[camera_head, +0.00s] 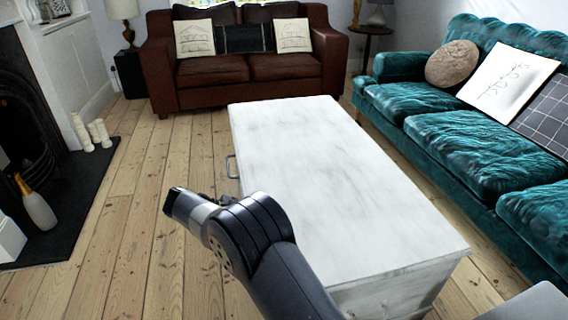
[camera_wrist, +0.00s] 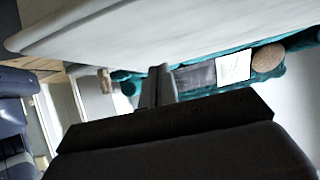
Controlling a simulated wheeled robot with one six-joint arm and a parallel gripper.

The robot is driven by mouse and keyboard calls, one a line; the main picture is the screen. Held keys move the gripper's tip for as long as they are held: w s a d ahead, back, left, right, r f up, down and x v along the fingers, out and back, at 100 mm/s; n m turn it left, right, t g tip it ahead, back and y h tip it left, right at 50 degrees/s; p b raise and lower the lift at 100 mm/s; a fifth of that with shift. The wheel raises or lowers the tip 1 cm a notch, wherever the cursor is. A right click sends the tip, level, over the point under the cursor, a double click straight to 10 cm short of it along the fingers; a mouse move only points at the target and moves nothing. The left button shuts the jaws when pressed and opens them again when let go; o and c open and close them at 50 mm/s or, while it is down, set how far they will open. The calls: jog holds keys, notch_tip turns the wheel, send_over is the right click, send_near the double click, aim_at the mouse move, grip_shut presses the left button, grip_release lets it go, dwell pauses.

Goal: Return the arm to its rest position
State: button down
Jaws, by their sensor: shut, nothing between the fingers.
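My arm reaches up from the bottom of the head view, its dark end pointing left beside the white chest's near left side. My gripper (camera_head: 174,200) is at that end, small and partly hidden by the wrist. In the wrist view, my gripper's fingers (camera_wrist: 156,86) stand together, shut and empty. The white chest (camera_head: 310,150) fills the middle of the head view and lies behind and to the right of the arm's end. Its underside or edge (camera_wrist: 150,30) spans the top of the tilted wrist view. I cannot tell the exact gap between arm and chest.
A teal sofa (camera_head: 455,130) stands along the right, and a brown sofa (camera_head: 245,70) at the back. A bottle (camera_head: 38,205) and candles (camera_head: 98,134) stand by the fireplace at left. Bare floorboards (camera_head: 130,230) are clear between hearth and chest.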

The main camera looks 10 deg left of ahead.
jog(key=shift+d, duration=0.1)
jog(key=b, duration=0.3)
send_near(304, 235)
jog(key=d, duration=0.2)
jog(key=w+d, duration=0.1)
jog(key=shift+r, duration=0.4)
jog(key=f, duration=0.2)
jog(key=f+b, duration=0.1)
jog(key=shift+w+d+f, duration=0.1)
jog(key=shift+w+d, duration=0.05)
jog(key=shift+d, duration=0.1)
jog(key=shift+f, duration=0.45)
